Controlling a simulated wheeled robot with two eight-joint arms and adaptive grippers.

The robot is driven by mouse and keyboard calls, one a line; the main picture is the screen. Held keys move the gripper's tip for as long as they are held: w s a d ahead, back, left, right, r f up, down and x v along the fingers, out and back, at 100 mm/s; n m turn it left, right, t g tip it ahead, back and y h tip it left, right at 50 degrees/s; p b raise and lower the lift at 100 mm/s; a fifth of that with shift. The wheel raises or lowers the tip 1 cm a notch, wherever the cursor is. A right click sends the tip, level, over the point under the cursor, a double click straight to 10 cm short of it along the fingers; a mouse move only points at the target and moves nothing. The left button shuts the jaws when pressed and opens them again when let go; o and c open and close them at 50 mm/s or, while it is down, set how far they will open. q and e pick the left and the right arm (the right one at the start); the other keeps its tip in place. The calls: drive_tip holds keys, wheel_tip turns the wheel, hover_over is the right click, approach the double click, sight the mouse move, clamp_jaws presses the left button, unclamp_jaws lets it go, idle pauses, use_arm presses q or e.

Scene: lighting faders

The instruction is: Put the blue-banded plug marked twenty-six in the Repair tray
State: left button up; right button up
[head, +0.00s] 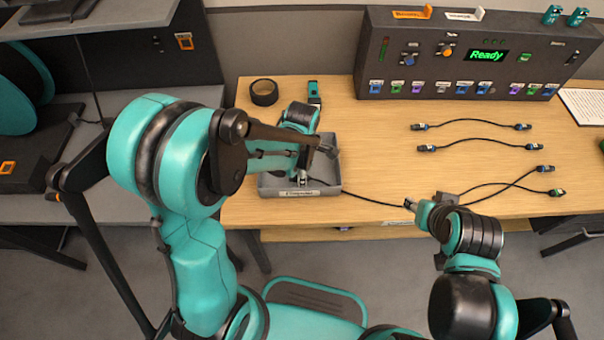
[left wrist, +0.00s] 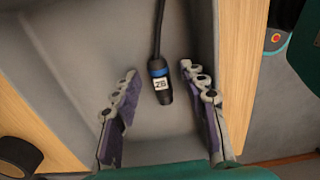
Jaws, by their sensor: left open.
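The plug with a blue band and a white label reading 26 (left wrist: 160,82) lies in a grey tray (left wrist: 205,22), its black cable running away to the top of the left wrist view. My left gripper (left wrist: 162,112) is open, with a finger on each side of the plug and gaps between. In the head view my left gripper (head: 303,178) is low over the grey tray (head: 330,189), hiding the plug; the tray's front label is too small to read. My right gripper (head: 413,206) is at the table's front edge by the far end of the cable; its fingers are unclear.
Several cables with plugs (head: 475,123) lie on the right of the table. A control panel (head: 480,58) with a green Ready display stands at the back. A black tape roll (head: 264,92) sits behind the tray.

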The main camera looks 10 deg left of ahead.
use_arm(q)
wheel_tip(320, 180, up, 12)
drive_tip(key=p, duration=0.5)
drive_tip(key=s+a+r+m+t, duration=0.2)
drive_tip(key=s+r+m+t, duration=0.1)
drive_tip(key=m, duration=0.7)
drive_tip(key=s+a+r+m+t, duration=0.3)
drive_tip(key=s+r+m+t, duration=0.1)
drive_tip(key=m, duration=0.7)
drive_tip(key=s+r, duration=0.1)
drive_tip(key=s, duration=0.1)
drive_tip(key=shift+s+a, duration=0.25)
drive_tip(key=shift+s, duration=0.15)
drive_tip(key=shift+f, duration=0.1)
